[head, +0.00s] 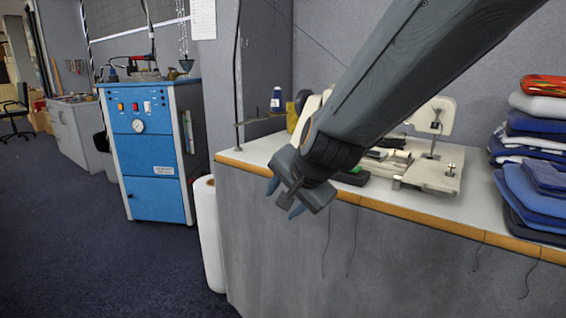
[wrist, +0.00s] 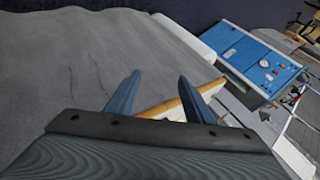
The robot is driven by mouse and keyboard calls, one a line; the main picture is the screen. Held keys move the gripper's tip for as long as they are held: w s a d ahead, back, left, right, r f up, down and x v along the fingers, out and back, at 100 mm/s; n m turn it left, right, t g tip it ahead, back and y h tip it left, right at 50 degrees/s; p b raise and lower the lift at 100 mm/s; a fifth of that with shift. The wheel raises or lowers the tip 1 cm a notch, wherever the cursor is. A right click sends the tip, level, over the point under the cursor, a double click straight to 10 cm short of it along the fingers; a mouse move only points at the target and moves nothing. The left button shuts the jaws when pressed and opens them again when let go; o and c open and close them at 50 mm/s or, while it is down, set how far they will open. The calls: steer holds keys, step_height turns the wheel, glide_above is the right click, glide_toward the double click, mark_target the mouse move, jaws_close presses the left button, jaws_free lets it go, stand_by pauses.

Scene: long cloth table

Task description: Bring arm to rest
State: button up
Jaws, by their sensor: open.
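My gripper (head: 284,198) hangs at the end of my arm, in front of the left end of the long table (head: 225,158). Its fingers point down and are apart. In the wrist view my gripper (wrist: 160,95) shows two blue-grey fingers spread with nothing between them. Beyond them lie the table's wooden edge (wrist: 210,87) and its grey cloth front (wrist: 80,60). My arm crosses the head view from the upper right and hides part of the tabletop.
Folded blue and white cloths (head: 540,180) are stacked at the table's right. A cream machine (head: 435,172) and a dark bottle (head: 276,99) stand on the table. A white roll (head: 208,235) and a blue cabinet (head: 155,150) stand to the left. The floor (head: 80,250) at front left is clear.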

steer(key=s+d+f+n+g+h, duration=0.1)
steer(key=s+d+f+n+g, duration=0.2)
steer(key=s, duration=0.5)
steer(key=s+d+f+n+g+h, duration=0.1)
steer(key=s+d+n+g, duration=0.2)
steer(key=s, duration=0.5)
steer(key=s+d+f+n+g+h, duration=0.1)
steer(key=s+d+f+n+g, duration=0.15)
steer(key=s+n, duration=0.4)
steer(key=s+d+r+m+p, duration=0.1)
steer(key=d+r+m+p, duration=0.4)
steer(key=d+r+p, duration=0.5)
steer(key=r+p, duration=0.1)
steer(key=p, duration=0.8)
steer(key=shift+s+d+t, duration=0.3)
steer(key=shift+t, duration=0.05)
